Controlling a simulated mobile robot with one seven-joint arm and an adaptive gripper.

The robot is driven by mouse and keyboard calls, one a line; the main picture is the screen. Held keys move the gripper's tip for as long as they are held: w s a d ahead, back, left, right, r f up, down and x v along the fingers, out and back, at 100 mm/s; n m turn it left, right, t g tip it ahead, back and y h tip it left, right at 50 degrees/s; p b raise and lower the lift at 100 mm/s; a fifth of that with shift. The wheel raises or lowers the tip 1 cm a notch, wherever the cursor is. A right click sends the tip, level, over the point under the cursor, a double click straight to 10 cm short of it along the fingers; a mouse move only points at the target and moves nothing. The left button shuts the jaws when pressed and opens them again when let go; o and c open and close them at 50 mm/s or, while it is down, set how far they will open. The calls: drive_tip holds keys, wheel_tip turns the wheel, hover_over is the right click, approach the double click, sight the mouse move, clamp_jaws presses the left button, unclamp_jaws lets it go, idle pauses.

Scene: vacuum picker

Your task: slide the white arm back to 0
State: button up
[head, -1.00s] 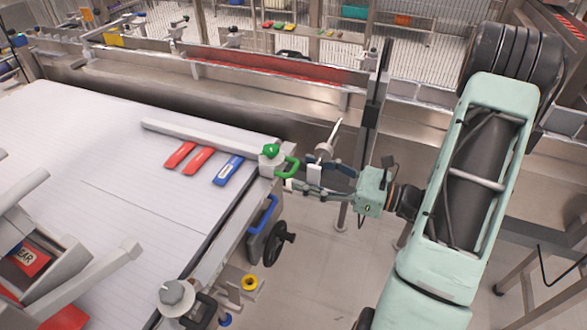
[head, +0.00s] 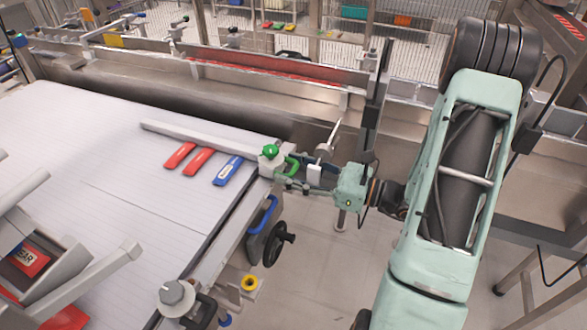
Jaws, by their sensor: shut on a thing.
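The white arm (head: 200,135) is a long pale bar lying across the far right part of the white table. A green knob (head: 270,152) tops its right end at the table's edge. A green looped handle (head: 292,164) sticks out to the right of that end. My gripper (head: 288,179) comes in from the right at table-edge height and is shut on the green handle, whose lower part its fingers hide. I cannot make out a scale or a 0 mark.
Two red labels (head: 197,161) and a blue label (head: 228,171) lie in front of the white arm. A black handwheel (head: 279,244) and a grey knob (head: 172,292) sit along the table's right edge. The table's middle is clear.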

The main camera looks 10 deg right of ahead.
drive_tip(key=shift+c, duration=1.1)
drive_tip(key=w+d, duration=0.2)
drive_tip(key=w, duration=0.1)
drive_tip(key=shift+w+d, duration=0.25)
drive_tip(key=o, duration=1.4)
drive_tip(key=v, duration=1.2)
